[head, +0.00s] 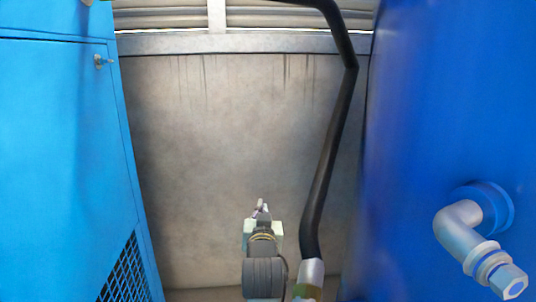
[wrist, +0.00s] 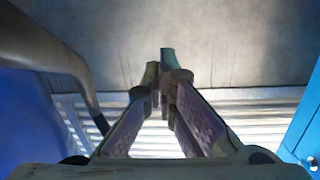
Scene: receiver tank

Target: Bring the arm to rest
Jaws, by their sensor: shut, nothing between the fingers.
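My gripper (head: 261,208) shows small in the lower middle of the head view, at the end of my arm, pointing up and away in front of the grey wall. It touches nothing that I can see. In the wrist view my gripper's fingers (wrist: 166,62) run up the middle and come together at the tips. They are shut with nothing held between them. The stained grey wall (head: 215,150) lies beyond the fingertips, and it fills the top of the wrist view (wrist: 240,40).
A blue cabinet (head: 60,150) stands at left, and a large blue tank (head: 430,100) with a metal elbow fitting (head: 465,235) at right. A black pipe (head: 328,150) runs down right of my arm. Slatted louvres (head: 165,17) line the top. Space left of my gripper looks clear.

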